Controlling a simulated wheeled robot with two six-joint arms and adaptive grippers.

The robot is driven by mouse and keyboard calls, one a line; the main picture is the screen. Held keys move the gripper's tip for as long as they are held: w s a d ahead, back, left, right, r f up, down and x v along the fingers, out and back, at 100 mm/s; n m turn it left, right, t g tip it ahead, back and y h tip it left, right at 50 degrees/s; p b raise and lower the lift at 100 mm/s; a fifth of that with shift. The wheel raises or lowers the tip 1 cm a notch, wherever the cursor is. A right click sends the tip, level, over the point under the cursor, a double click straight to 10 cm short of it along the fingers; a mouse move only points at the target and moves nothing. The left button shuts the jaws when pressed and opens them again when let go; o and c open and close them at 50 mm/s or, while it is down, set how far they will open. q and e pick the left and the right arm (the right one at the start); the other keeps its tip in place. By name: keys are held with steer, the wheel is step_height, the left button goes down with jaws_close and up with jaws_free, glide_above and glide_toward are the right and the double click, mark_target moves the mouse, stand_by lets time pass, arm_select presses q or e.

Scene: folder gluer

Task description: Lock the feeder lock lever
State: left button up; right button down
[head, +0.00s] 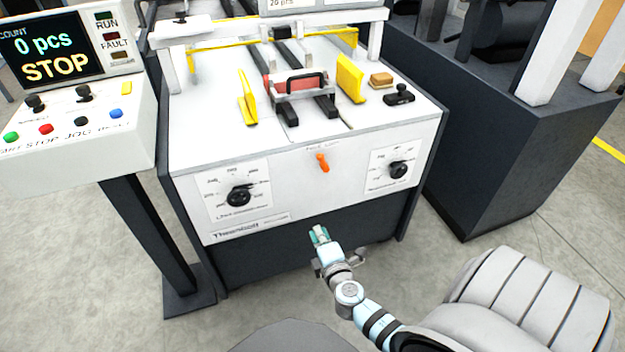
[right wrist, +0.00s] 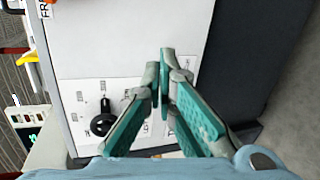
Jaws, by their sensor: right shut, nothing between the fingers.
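The feeder lock lever (head: 323,162) is a small orange handle on the upper middle of the machine's white front panel, under a small printed label. In the head view it points mostly downward with a slight tilt. My right gripper (head: 318,234) is below the lever and apart from it, in front of the dark lower part of the machine. In the right wrist view its teal-padded fingers (right wrist: 160,80) are shut with nothing between them. An orange bit, probably the lever (right wrist: 48,2), shows at that view's top left edge. My left gripper is not in view.
The white front panel (head: 285,190) has a left dial (head: 239,196) and a right dial (head: 398,169) beside the lever. A control console (head: 80,130) reading STOP stands at the left. Yellow guides (head: 350,78) stand on the machine top.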

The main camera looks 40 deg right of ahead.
mark_target(322, 161)
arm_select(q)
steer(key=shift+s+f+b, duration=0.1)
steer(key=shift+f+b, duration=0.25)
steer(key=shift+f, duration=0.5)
arm_select(e)
step_height(322, 161, up, 10)
steer(key=w+n+t+h, duration=0.1)
steer(key=w+n+t, duration=0.1)
steer(key=t, duration=0.1)
steer(key=shift+w+a+f+n, duration=0.2)
steer(key=shift+w+f+n, duration=0.05)
steer(key=shift+w+n, duration=0.05)
steer(key=w+d, duration=0.2)
steer(key=w, duration=0.1)
steer(key=w+d, duration=0.2)
steer(key=w, duration=0.1)
steer(key=w+d+r, duration=0.1)
steer(key=w+d, duration=0.2)
steer(key=shift+r, duration=0.1)
steer(key=shift+s+d+r, duration=0.1)
steer(key=shift+d, duration=0.15)
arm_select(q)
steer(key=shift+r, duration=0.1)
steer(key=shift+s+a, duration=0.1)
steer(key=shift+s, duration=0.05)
arm_select(e)
steer(key=shift+d, duration=0.1)
